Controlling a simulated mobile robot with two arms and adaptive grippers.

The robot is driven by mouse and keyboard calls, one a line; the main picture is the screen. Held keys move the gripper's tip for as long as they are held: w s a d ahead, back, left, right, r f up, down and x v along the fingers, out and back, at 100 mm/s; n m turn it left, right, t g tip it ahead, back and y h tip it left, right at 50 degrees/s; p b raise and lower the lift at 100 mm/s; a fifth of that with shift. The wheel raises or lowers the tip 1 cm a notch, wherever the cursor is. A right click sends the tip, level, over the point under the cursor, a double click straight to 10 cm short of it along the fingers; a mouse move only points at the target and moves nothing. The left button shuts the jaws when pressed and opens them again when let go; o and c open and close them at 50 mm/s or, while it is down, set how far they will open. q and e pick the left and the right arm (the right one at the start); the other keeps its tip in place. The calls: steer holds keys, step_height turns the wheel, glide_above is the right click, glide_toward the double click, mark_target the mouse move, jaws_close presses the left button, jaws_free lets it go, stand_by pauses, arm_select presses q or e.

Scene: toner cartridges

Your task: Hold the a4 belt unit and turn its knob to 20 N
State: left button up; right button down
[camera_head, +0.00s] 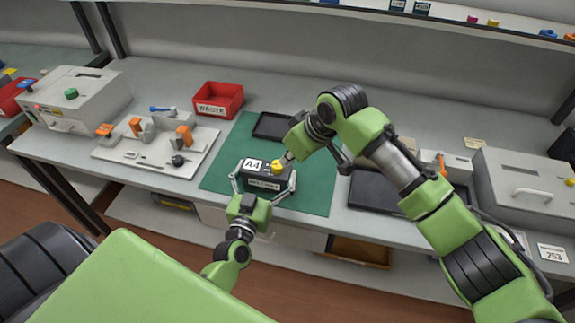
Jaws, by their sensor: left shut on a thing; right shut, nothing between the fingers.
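The A4 belt unit (257,183) is a dark block with a white "A4" label on its top. It rests on the green mat (318,188) near the table's front edge. Its yellow knob (277,167) sits on top at the right. My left gripper (264,183) is shut around the belt unit from the front, with a finger at each end. My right gripper (285,160) is shut and empty, with its tip at or just beside the knob. I cannot tell whether it touches. The knob's scale and setting are too small to read.
A red waste bin (218,99) stands behind the mat's left. A dark tray (272,126) lies at the mat's back. A light fixture board (150,155) with orange clamps is at left. A dark tray (374,191) and a grey box (525,190) are at right.

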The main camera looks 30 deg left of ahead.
arm_select(q)
steer(key=shift+a, duration=0.1)
arm_select(e)
steer(key=shift+r, duration=1.1)
arm_select(q)
steer(key=o, duration=1.2)
steer(key=shift+s, duration=0.2)
steer(key=v, duration=1.1)
steer(key=shift+s, duration=0.35)
steer(key=shift+d, duration=0.25)
arm_select(e)
steer(key=shift+d+f, duration=0.1)
